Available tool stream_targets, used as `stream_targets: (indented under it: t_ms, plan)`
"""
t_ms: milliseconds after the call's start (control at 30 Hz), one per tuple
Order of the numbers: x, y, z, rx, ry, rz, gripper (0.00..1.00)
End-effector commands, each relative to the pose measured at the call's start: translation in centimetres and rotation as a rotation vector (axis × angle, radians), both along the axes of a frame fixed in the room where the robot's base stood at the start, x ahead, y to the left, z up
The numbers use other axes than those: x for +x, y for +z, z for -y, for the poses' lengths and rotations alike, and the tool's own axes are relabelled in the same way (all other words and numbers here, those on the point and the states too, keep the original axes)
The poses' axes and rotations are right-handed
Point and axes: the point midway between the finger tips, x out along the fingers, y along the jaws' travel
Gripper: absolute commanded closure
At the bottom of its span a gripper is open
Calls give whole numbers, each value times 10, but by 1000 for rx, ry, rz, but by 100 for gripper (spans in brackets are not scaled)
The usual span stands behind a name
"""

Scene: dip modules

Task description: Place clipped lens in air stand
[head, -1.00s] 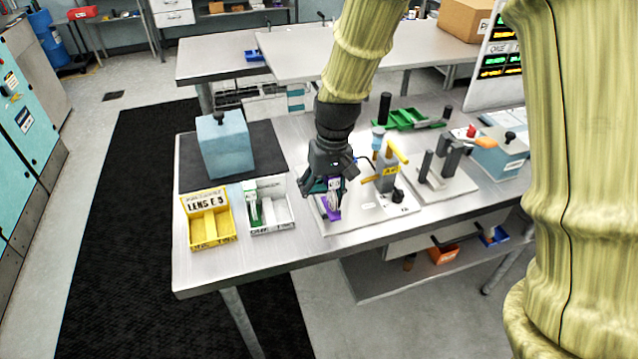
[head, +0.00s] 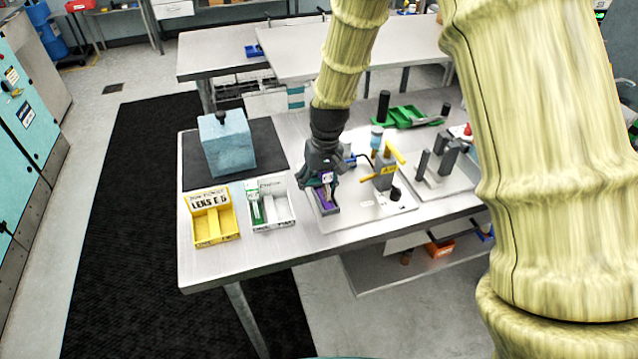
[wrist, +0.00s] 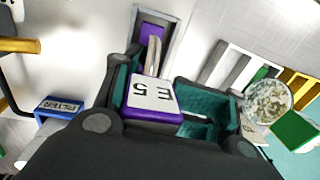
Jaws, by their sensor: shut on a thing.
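My gripper (head: 319,180) is over the left part of a light base plate on the bench. A thin pale upright piece, perhaps the lens edge-on (wrist: 153,57), shows just beyond the clip. A purple-floored, grey-framed holder (wrist: 152,28) lies past it; it also shows below my gripper in the head view (head: 325,208). The contact between clip and holder is hidden.
A yellow tray marked LENS E 5 (head: 226,232) and a white tray (head: 284,220) stand left of the plate. A grey post with a yellow lever (head: 384,180) stands right of my gripper. A blue FILTER block (wrist: 60,104) shows in the wrist view.

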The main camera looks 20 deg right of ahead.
Motion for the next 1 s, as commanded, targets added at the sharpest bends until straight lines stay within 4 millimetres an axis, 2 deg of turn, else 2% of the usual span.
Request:
stream_targets:
  t_ms: [367, 400, 567, 600, 1000]
  plan:
    - [0, -4, 0, 0, 0, 0, 83]
    - [0, -3, 0, 0, 0, 0, 54]
    - [0, -3, 0, 0, 0, 0, 25]
    - [0, -3, 0, 0, 0, 0, 22]
    - [0, 1, 0, 0, 1, 1, 22]
